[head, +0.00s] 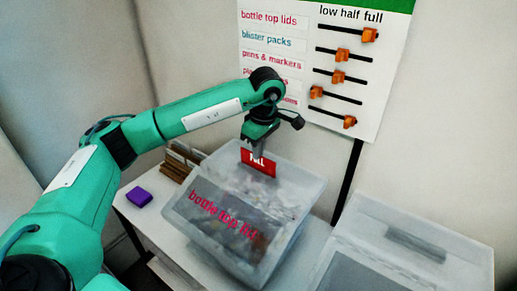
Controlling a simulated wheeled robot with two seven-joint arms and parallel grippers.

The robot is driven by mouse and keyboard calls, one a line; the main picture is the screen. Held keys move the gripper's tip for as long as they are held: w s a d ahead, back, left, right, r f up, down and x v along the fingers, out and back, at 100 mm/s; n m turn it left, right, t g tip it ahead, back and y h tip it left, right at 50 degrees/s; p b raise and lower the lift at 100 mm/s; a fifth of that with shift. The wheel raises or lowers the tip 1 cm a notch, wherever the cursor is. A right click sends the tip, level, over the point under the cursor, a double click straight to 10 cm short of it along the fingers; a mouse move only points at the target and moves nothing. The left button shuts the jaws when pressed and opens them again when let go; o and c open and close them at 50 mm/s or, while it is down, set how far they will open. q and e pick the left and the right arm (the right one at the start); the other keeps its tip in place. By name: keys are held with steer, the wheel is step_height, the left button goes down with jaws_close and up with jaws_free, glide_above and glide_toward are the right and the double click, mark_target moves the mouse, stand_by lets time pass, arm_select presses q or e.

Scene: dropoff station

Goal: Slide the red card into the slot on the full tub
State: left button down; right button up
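The red card (247,160) with white lettering, partly covered, stands at the far rim of the full tub. The full tub (190,215) is a translucent bin with red "bottle top lids" lettering and many small things inside. My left gripper (258,154) points down over the tub's far side, with its fingers at the card's middle; it looks shut on the card. The card's lower edge is close to the rim; I cannot tell whether it is in the slot, which I cannot make out. My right gripper is not in view.
A second translucent tub (455,257) stands at the right. A purple block (139,196) and brown slatted pieces (176,166) are on the white table (147,221) left of the full tub. A board (390,65) with orange sliders hangs behind, its top slider near "full".

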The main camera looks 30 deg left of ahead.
arm_select(q)
steer(key=shift+f, duration=0.3)
steer(key=shift+f+b, duration=0.25)
steer(key=shift+b, duration=0.15)
steer(key=c, duration=1.6)
jaws_free()
steer(key=shift+o, duration=0.2)
steer(key=shift+r, duration=0.1)
